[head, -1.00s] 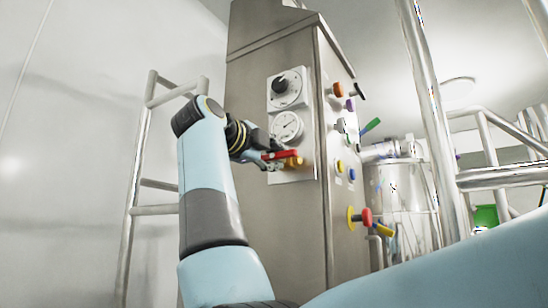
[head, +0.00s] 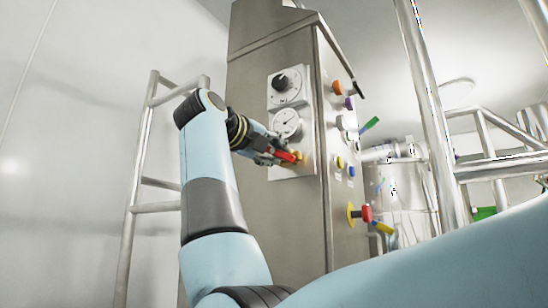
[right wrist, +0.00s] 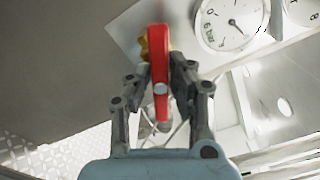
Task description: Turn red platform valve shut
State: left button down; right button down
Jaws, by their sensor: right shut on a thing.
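The red valve handle (head: 287,156) is a short lever on a brass-coloured valve body (head: 299,157), low on the pale plate of the steel cabinet. It slants slightly down to the right in the head view. My right gripper (head: 274,157) is closed around the lever. In the right wrist view, the red handle (right wrist: 159,60) runs lengthwise between the fingers of my right gripper (right wrist: 161,85), with the brass body (right wrist: 143,45) partly hidden behind it. My left gripper is not in view.
Above the valve are a round gauge (head: 287,124) and a black-knobbed dial (head: 286,85). Steel rails (head: 142,180) stand at left and right.

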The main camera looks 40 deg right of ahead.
jog(key=m+b, duration=0.2)
jog(key=m, duration=0.4)
jog(key=shift+f, duration=0.1)
jog(key=m+b, duration=0.2)
jog(key=m, duration=0.4)
dwell(0.6)
jog(key=c, duration=1.2)
grip_release()
jog(key=shift+r, duration=0.2)
notch_tip(320, 180, up, 10)
jog(key=shift+f, duration=0.15)
